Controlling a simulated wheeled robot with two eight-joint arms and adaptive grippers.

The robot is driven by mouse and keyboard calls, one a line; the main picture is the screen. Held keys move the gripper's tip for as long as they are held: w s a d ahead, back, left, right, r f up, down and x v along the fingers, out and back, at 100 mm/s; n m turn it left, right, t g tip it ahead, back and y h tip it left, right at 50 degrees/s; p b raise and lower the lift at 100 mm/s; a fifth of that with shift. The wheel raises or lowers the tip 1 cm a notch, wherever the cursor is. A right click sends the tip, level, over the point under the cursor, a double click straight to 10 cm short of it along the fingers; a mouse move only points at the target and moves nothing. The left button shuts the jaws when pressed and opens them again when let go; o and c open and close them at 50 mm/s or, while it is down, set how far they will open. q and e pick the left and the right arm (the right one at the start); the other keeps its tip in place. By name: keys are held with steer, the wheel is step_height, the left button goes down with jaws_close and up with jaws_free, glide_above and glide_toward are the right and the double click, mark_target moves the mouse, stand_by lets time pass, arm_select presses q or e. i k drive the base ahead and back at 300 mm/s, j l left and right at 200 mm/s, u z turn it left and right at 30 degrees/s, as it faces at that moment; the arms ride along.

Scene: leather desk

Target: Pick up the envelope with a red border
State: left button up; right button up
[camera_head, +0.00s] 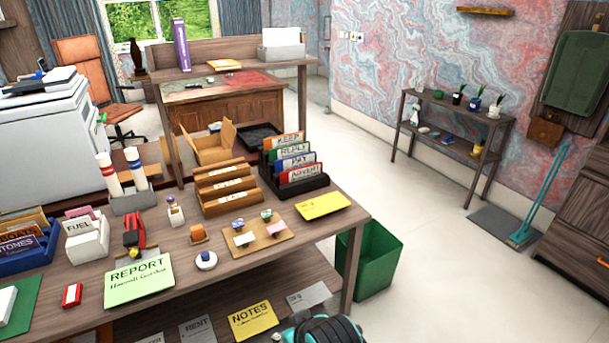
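I cannot clearly make out an envelope with a red border. A flat yellow envelope or folder (323,205) lies near the desk's right end; small marks on it are too small to read. A black sorter (312,187) behind it holds upright coloured cards, among them KEEP, REPLY and PAY. On the lower shelf lie flat papers, including a yellow NOTES sheet (252,320), a grey RENT sheet (197,330) and another grey sheet (309,295). Neither gripper's fingers show. A teal and black part of mine is at the bottom edge.
The wooden desk (345,228) also carries a wooden card sorter (226,205), a small board with stamps (258,236), a green REPORT folder (139,281) and a white FUEL box (86,240). A green bin (374,262) stands by its right end.

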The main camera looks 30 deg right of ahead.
mark_target(302, 173)
steer(key=i+l+z, duration=0.15)
steer(key=i+l, duration=0.4)
steer(key=l, duration=0.2)
steer(key=i+l+z, duration=0.1)
steer(key=i+l, duration=0.45)
steer(key=l, duration=0.1)
